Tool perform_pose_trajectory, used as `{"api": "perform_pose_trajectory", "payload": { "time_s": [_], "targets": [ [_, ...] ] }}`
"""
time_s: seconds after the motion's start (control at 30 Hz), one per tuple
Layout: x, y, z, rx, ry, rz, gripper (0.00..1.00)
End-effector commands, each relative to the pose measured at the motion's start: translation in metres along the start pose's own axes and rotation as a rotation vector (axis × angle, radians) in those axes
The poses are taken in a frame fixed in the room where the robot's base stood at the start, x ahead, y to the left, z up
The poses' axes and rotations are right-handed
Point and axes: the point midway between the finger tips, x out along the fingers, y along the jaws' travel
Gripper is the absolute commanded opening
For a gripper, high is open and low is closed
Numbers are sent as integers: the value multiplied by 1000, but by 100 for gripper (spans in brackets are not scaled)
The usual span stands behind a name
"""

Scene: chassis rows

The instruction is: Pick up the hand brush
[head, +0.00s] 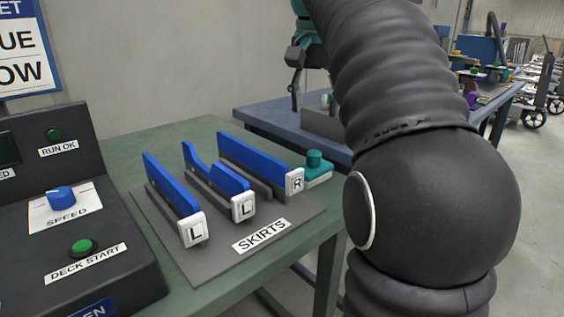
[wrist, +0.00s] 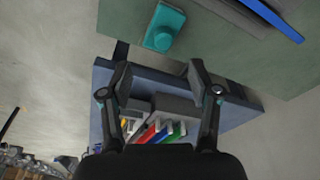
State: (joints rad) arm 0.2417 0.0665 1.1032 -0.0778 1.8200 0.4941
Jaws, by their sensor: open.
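I cannot make out a hand brush for certain. A teal block with a round knob on top (head: 315,163) sits at the far right corner of the green table, and it may be the brush. In the wrist view the teal block (wrist: 165,27) lies beyond the fingertips, near the table's edge. My gripper (wrist: 160,76) is open, with nothing between its fingers. In the head view my gripper (head: 295,70) is partly seen, raised above and beyond the teal block, and my arm covers much of the right side.
The green table (head: 205,135) carries a grey board (head: 290,222) with blue skirts marked L and R. A dark control panel (head: 110,215) stands at left. Behind is a blue table (head: 265,115) with a grey box (wrist: 165,105) of coloured items. Floor shows at right.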

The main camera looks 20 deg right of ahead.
Motion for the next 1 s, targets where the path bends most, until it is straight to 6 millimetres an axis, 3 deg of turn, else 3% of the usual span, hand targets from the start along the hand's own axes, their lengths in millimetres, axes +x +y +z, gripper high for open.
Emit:
{"api": "perform_pose_trajectory", "payload": {
  "time_s": [0.27, 0.47, 0.7, 1.0],
  "targets": [
    [-3, 5, -17, 70, -20, 21, 62],
    [22, 8, -16, 74, -22, 23, 62],
    [65, 8, -15, 72, -20, 22, 62],
    [85, 5, -14, 68, -19, 20, 62]
  ]
}}
